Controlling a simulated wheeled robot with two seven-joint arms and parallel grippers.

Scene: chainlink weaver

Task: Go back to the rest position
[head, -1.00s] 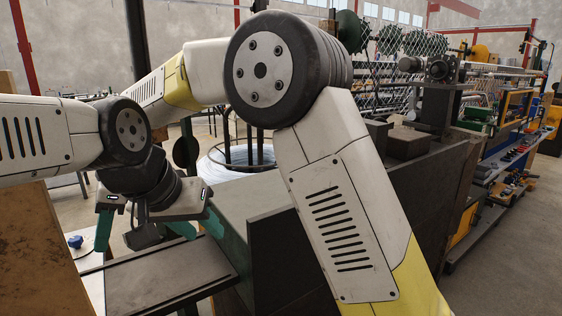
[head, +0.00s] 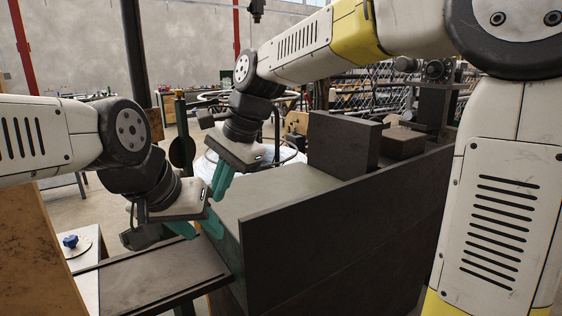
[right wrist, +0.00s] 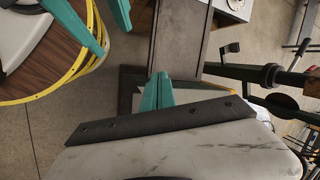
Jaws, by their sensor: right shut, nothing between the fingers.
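My right gripper (head: 217,194) hangs just above and a little right of my left gripper in the head view. Its teal fingers are together and empty, and they also show closed in the right wrist view (right wrist: 158,80). My left gripper (head: 198,229) is lower, over the inner end of a grey ledge (head: 165,275). Its teal fingers stand apart with nothing seen between them; they also show at the upper left of the right wrist view (right wrist: 112,38). Its fingertips are near the green side of a dark machine (head: 340,220), and I cannot tell whether they touch it.
An upright dark block (head: 343,143) and a smaller block (head: 403,142) stand on the machine. A pale wire coil (head: 206,168) is behind my grippers. A blue knob (head: 70,241) and a wooden panel (head: 40,245) are at the left. Open floor shows at the far left.

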